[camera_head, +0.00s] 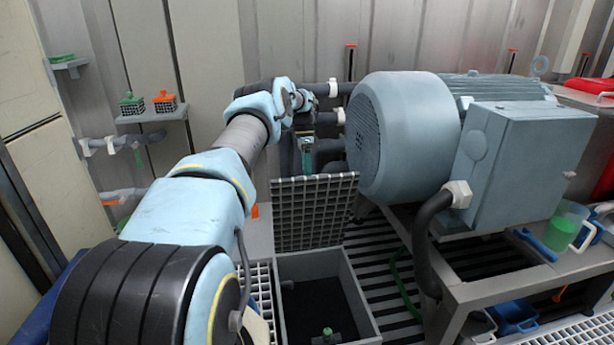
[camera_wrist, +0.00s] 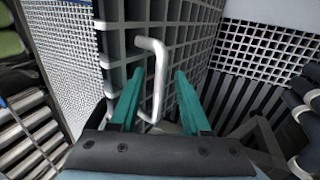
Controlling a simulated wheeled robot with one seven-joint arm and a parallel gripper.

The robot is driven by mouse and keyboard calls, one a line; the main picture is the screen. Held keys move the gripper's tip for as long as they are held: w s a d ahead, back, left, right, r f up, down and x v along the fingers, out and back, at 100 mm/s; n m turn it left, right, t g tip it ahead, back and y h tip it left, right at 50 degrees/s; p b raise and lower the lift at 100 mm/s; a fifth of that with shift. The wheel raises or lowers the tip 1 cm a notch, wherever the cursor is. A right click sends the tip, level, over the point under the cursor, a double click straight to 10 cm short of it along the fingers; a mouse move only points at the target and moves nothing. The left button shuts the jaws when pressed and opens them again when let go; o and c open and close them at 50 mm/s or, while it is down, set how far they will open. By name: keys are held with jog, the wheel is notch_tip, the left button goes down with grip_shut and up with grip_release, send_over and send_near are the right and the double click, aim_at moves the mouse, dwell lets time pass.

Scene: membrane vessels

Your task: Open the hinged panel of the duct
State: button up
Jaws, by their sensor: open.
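The hinged panel (camera_head: 315,212) is a dark grey grid, standing raised at the back edge of the open grey duct box (camera_head: 362,300). The duct's dark interior shows. In the wrist view the grid panel (camera_wrist: 115,75) fills the upper middle, with a pale bar handle (camera_wrist: 153,80) on it. My gripper (camera_head: 306,160) is just above and behind the panel's top edge in the head view. In the wrist view my gripper (camera_wrist: 156,85) is open, its two teal fingers on either side of the handle.
A large blue-grey motor (camera_head: 405,135) on a frame stands close on the right. Dark pipes (camera_head: 330,150) run behind my gripper. A wall shelf (camera_head: 152,115) with small green and orange baskets is at left. A green-knobbed item (camera_head: 327,333) is at the box's front.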

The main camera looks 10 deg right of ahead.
notch_tip(320, 180, up, 10)
jog(key=shift+f+p, duration=0.15)
jog(key=shift+p, duration=0.3)
jog(key=s+a+r+n+t, duration=0.2)
jog(key=s+a+r+n, duration=0.1)
jog(key=s+n, duration=0.15)
jog(key=s+a+r+n+t, duration=0.1)
jog(key=s+a+r+n, duration=0.2)
jog(key=s, duration=0.3)
jog(key=s+a+n+t, duration=0.1)
jog(key=s+a+n, duration=0.2)
jog(key=s, duration=0.5)
jog(key=s+a+f+n+t, duration=0.1)
jog(key=s+a+n, duration=0.25)
jog(key=s, duration=0.45)
jog(key=s+a+n+t, duration=0.15)
jog(key=s+a, duration=0.25)
jog(key=s, duration=0.5)
jog(key=w+p+v, duration=0.2)
jog(key=p+v, duration=0.7)
jog(key=p, duration=0.1)
jog(key=w+p+v, duration=0.2)
jog(key=p+v, duration=0.8)
jog(key=shift+w+d+r+g, duration=0.25)
jog(key=shift+d+r+g, duration=0.1)
jog(key=shift+d+r, duration=0.35)
